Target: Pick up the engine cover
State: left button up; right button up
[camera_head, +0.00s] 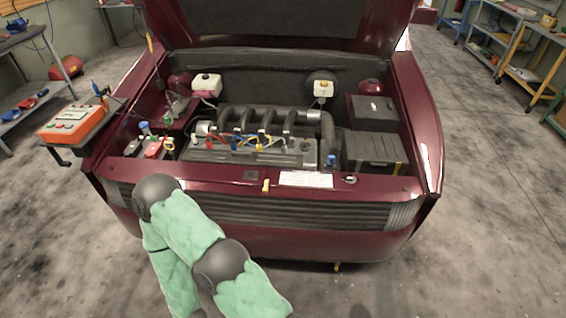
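The engine (268,122) sits in the open front bay of a dark red car. A flat grey cover (292,158) lies along its front, with red, yellow and blue leads over it; black curved pipes run behind. I cannot tell for certain that this grey part is the engine cover. A black ribbed box (372,150) stands to its right, with another black box (374,111) behind. My arm parts in green sleeves with dark round joints show at lower left, in front of the bumper. No gripper fingers show in this view.
The raised hood (275,18) hangs over the bay. The front panel and grille (300,212) lie between me and the engine. An orange device (70,122) stands on a shelf at left. Two white-topped reservoirs (206,84) (323,89) stand at the back.

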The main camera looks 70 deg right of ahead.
aim_at(192, 154)
jog(key=k+j+z, duration=0.1)
jog(key=z, duration=1.9)
jog(key=i+l+u, duration=0.2)
jog(key=i, duration=0.15)
jog(key=i+u, duration=0.15)
jog(key=i, duration=0.25)
jog(key=l, duration=0.05)
